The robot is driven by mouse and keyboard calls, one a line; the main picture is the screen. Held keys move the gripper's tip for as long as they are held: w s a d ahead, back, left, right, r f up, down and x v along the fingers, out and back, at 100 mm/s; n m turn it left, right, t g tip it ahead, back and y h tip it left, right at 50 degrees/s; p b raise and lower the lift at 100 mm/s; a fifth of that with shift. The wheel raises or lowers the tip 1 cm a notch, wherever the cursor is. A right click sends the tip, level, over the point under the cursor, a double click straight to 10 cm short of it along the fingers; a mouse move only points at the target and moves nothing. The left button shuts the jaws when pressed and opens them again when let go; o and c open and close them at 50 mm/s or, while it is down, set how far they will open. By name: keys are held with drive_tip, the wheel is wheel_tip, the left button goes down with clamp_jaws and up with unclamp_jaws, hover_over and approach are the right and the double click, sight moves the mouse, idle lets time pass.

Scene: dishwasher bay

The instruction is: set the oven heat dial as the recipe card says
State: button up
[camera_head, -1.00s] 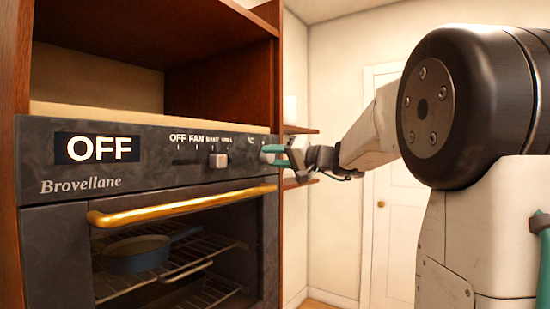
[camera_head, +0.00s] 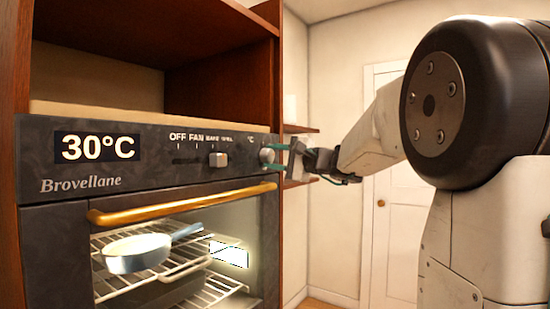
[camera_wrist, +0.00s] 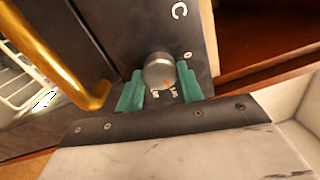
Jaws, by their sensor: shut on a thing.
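The oven heat dial (camera_head: 267,155) is a round silver knob under a °C mark at the right end of the dark control panel (camera_head: 160,180). The oven display (camera_head: 97,148) reads 30°C. My gripper (camera_head: 275,157) reaches in from the right, its teal fingers shut on the dial. In the wrist view the dial (camera_wrist: 158,70) sits between the two teal fingers of my gripper (camera_wrist: 160,90), with an orange mark low on its face. Small print around the dial is partly hidden and too small to read. I cannot make out a recipe card.
The gold oven handle (camera_head: 180,204) runs just below the panel, close to my gripper. The lit oven holds a blue pan (camera_head: 138,254) on a rack. A wooden cabinet side edges the panel's right.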

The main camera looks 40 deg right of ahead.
drive_tip(key=shift+f+m, duration=0.1)
drive_tip(key=shift+m, duration=1.1)
drive_tip(key=o, duration=1)
drive_tip(key=shift+s, duration=0.1)
drive_tip(key=v, duration=0.7)
drive_tip(key=shift+s, duration=0.35)
drive_tip(key=shift+d, duration=0.1)
